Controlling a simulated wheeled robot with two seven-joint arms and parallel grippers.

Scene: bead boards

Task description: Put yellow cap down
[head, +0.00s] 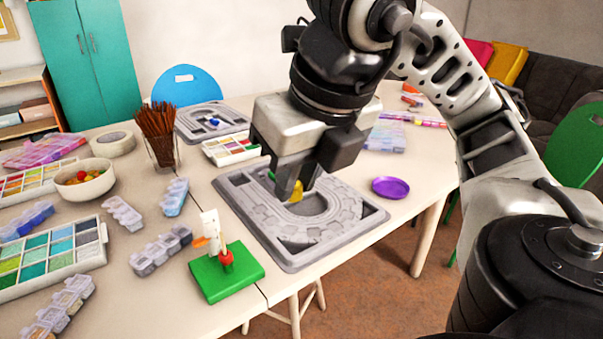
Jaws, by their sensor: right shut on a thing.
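The yellow cap (296,192) is between the fingertips of my right gripper (291,188), just above or at the surface of the near grey bead board (345,222). The gripper is shut on it and points down. The fingers hide part of the cap, and I cannot tell whether it touches the board. A bit of green (271,176) shows beside the fingers. My left gripper is not in the picture.
A second bead board (236,113) with a blue piece lies behind. A purple dish (390,188) is right of the near board. A green block with a figure (227,277) stands front left. Pencils in a cup (163,150), a bowl (84,188) and paint trays crowd the left.

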